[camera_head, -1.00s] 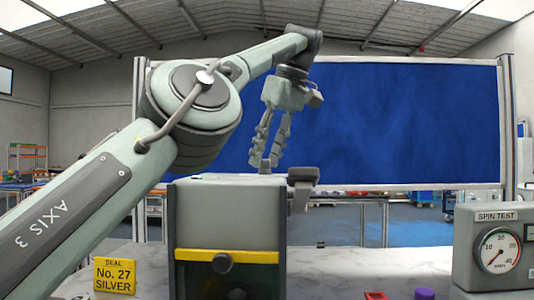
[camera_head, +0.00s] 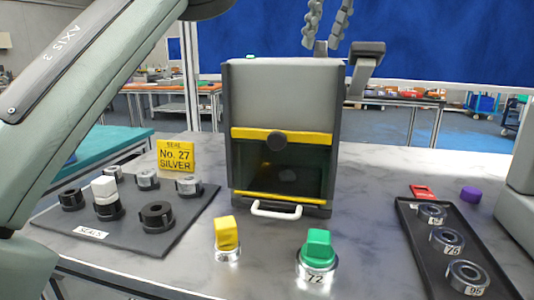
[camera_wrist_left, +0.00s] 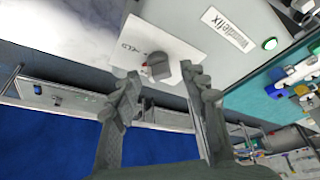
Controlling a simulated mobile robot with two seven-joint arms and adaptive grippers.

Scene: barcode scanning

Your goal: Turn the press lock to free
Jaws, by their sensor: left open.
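The press (camera_head: 290,90) is a grey box with yellow bars, a dark round knob and a white front handle, on the marble table in the head view. The left wrist view looks onto a grey surface with a white plate (camera_wrist_left: 185,52), which bears a small grey lock knob (camera_wrist_left: 158,66) with a red mark beside it. The plate's lettering is too small to read surely. My left gripper (camera_head: 321,43) is above the rear of the press. In the left wrist view, its open fingers (camera_wrist_left: 163,80) straddle the knob's direction, apparently without touching it. My right gripper is not in view.
A grey lever (camera_head: 366,52) rises at the press's right rear. A dark seal tray (camera_head: 150,235) stands left, a ring tray (camera_head: 410,225) right. Yellow (camera_head: 227,235) and green (camera_head: 318,245) topped pieces stand in front. A yellow sign (camera_head: 175,156) and purple piece (camera_head: 470,195) are nearby.

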